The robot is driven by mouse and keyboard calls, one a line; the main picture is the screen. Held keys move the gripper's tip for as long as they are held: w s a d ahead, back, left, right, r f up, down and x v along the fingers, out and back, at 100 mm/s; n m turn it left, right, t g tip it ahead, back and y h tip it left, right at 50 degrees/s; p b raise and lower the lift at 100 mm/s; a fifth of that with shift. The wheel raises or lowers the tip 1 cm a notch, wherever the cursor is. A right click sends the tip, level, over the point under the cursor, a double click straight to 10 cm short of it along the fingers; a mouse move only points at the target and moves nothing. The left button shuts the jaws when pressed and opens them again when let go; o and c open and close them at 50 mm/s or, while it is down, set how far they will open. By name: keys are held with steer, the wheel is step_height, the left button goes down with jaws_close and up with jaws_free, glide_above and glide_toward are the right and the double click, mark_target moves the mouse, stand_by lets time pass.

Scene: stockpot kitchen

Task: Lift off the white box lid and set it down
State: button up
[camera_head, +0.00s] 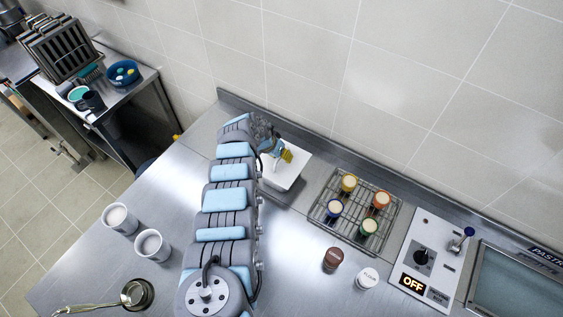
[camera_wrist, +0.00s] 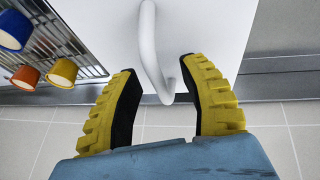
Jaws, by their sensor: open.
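The white box lid (camera_head: 288,172) lies at the back of the steel counter, partly hidden behind my arm in the head view. In the wrist view the lid (camera_wrist: 210,35) is a flat white surface with a white bar handle (camera_wrist: 150,50) standing on it. My gripper (camera_wrist: 158,88) has its yellow and black fingers apart, one on each side of the handle's end. It looks open, with a gap to the handle. In the head view my gripper (camera_head: 285,156) is over the lid; the box below is mostly hidden.
A wire rack (camera_head: 357,208) with several coloured cups stands right of the lid. A brown jar (camera_head: 333,258) and a white jar (camera_head: 367,278) stand in front of it. A switch panel (camera_head: 426,258) is further right. Two white cups (camera_head: 152,245) and a ladle (camera_head: 137,294) are front left.

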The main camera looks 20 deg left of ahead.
jaws_close()
stand_by(0.5)
